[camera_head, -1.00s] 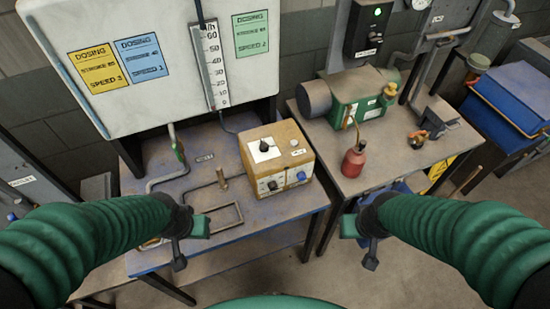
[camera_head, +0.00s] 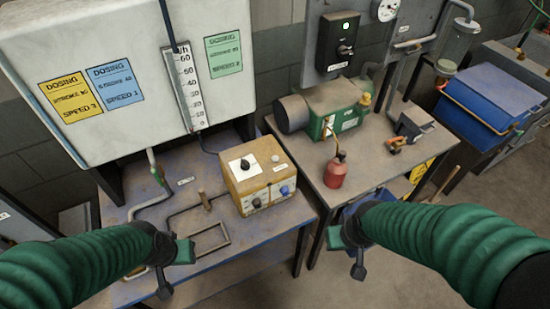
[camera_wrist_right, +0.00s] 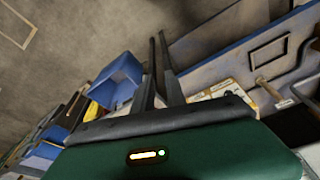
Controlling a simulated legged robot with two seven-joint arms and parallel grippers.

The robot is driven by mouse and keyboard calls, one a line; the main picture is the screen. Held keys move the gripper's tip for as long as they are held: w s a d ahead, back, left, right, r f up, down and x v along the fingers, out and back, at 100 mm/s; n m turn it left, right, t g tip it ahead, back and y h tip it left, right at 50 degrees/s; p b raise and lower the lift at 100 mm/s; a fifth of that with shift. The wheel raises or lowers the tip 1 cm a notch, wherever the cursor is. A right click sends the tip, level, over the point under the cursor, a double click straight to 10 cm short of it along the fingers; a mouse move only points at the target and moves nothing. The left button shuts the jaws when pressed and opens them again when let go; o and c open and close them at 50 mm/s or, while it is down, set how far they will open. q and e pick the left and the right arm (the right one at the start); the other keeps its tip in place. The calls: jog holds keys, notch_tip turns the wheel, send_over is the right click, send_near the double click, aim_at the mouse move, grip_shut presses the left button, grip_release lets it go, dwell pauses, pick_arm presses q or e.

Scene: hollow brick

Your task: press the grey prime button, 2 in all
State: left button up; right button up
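The yellow dosing pump box (camera_head: 262,180) stands on the left bench. Its top has a black knob on a white plate (camera_head: 242,164) and a small grey button (camera_head: 275,158) with a label beside it. Its front has dark knobs and a blue button (camera_head: 284,190). My left gripper (camera_head: 175,268) is in front of the bench, left of and nearer than the box; its finger gap is unclear. My right gripper (camera_head: 346,252) hangs right of and nearer than the box, apart from everything. In the right wrist view its two fingers (camera_wrist_right: 157,36) are apart with nothing between them.
Bent pipes (camera_head: 205,235) lie on the left bench (camera_head: 290,215). The right bench holds a green pump (camera_head: 340,105) and a red bottle (camera_head: 335,172). Floor shows between the benches.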

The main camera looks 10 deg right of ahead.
grip_shut()
dwell(0.6)
dwell(0.8)
